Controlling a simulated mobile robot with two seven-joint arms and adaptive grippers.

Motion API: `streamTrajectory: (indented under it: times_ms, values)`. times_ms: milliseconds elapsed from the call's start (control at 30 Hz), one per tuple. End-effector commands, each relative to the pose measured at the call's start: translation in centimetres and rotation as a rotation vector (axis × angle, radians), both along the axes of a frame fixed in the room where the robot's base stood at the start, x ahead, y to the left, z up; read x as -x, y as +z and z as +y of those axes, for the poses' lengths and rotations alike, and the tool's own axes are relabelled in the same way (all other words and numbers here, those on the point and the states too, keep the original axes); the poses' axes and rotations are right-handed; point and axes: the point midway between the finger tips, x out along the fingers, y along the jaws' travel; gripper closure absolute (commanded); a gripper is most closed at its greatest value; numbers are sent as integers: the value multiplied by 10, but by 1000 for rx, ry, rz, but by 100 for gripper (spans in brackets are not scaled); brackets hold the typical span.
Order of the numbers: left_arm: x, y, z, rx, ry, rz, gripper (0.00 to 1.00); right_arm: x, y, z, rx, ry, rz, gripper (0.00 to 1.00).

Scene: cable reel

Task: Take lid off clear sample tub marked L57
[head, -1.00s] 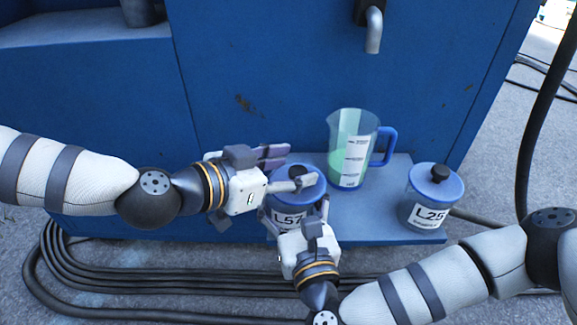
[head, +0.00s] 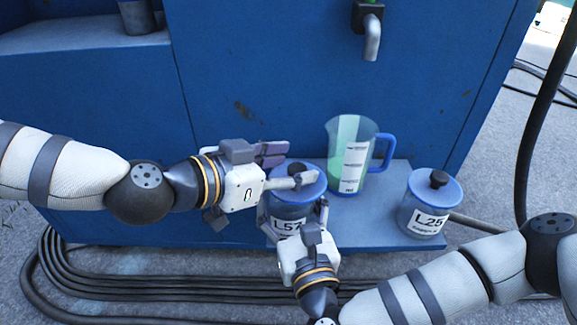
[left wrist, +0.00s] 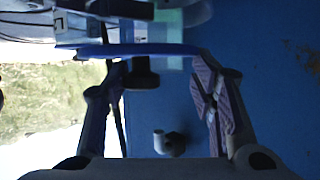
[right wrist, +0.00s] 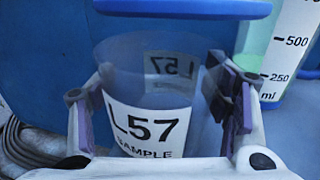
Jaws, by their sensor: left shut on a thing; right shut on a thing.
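The clear sample tub marked L57 (head: 287,212) is at the left of the blue ledge, upright. My right gripper (head: 293,215) is shut around its sides from the front. The right wrist view shows the L57 label (right wrist: 145,128) between the two fingers (right wrist: 165,105). The tub's blue lid (head: 312,187) has a dark knob and shows edge-on in the left wrist view (left wrist: 165,50). In the right wrist view the lid (right wrist: 180,8) is above the tub's rim with a gap between. My left gripper (head: 290,168) comes from the left and is shut on the lid; its exact contact is partly hidden.
A clear jug (head: 350,155) with green liquid and a blue handle stands just behind and right of the tub. A closed tub marked L25 (head: 430,205) stands farther right. A tap (head: 372,38) is above. Black cables (head: 120,285) lie on the ground in front.

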Motion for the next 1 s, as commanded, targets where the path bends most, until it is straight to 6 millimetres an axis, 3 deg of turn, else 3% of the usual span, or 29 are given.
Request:
streamTrajectory:
  times_ms: [133, 400, 633, 667, 733, 1000]
  values:
    - [-1, 2, 0, 0, 1, -2, 82, 0, -1, -1, 0, -1, 1, 80]
    - [0, 39, 0, 0, 1, -3, 83, 0, -1, -1, 1, -1, 1, 80]
    - [0, 40, 0, 0, 2, -1, 83, 0, -1, -1, 1, -1, 1, 80]
    - [0, 40, 0, 0, 2, -1, 83, 0, -1, -1, 1, -1, 2, 23]
    - [0, 40, 0, 0, 2, -1, 83, 0, -1, -1, 1, -1, 1, 7]
    - [0, 40, 0, 0, 2, -1, 83, 0, 0, -1, 0, -1, 1, 6]
